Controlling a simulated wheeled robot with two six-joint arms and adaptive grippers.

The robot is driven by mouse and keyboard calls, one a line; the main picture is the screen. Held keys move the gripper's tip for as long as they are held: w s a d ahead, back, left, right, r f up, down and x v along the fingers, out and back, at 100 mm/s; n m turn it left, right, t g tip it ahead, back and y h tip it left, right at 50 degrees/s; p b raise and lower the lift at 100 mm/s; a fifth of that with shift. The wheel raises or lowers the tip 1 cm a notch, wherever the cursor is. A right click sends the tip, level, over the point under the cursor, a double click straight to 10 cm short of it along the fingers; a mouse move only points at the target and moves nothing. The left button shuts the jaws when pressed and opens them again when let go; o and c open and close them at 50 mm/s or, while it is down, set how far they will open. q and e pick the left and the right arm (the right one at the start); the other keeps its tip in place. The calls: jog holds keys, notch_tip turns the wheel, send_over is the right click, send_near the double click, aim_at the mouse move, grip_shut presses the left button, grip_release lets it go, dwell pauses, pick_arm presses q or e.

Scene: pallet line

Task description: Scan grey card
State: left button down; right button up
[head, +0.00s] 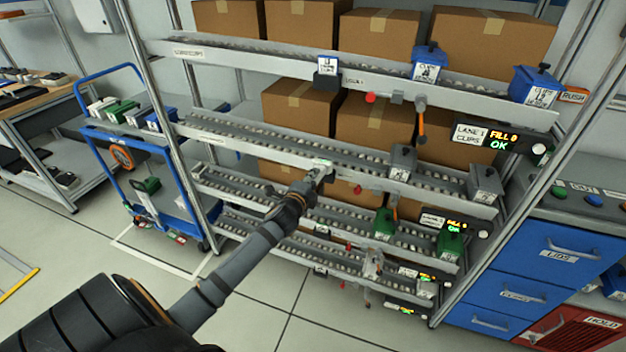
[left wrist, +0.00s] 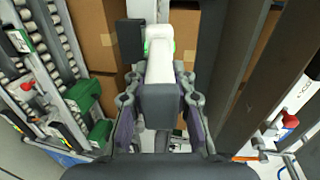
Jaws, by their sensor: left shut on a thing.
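My left gripper (head: 318,175) reaches to the front of the rack at the middle lane. In the left wrist view the left gripper (left wrist: 160,104) is shut on a white and dark grey handheld device, which looks like a scanner (left wrist: 160,70). A green glow shows at its far end. Grey bins (head: 402,162) (head: 485,183) stand on the middle lane to the right of the gripper, apart from it. The left one has a small white label card (head: 399,174) on its front. I cannot tell which card is the grey card. My right gripper is not in view.
The flow rack (head: 250,140) holds blue bins (head: 427,62) above and green bins (head: 450,243) below, with cardboard boxes (head: 375,40) behind. Lit lane displays (head: 497,140) stick out at the right. A blue cart (head: 125,140) stands left. Floor in front is clear.

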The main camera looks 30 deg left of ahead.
pick_arm(q)
jog(key=shift+r, duration=0.1)
jog(key=shift+s+d+r+p, duration=0.1)
jog(key=shift+s+p, duration=0.2)
jog(key=shift+s, duration=0.1)
jog(key=p+v, duration=0.2)
jog(key=v, duration=0.5)
jog(key=shift+p, duration=0.35)
jog(key=shift+d, duration=0.1)
dwell(2.3)
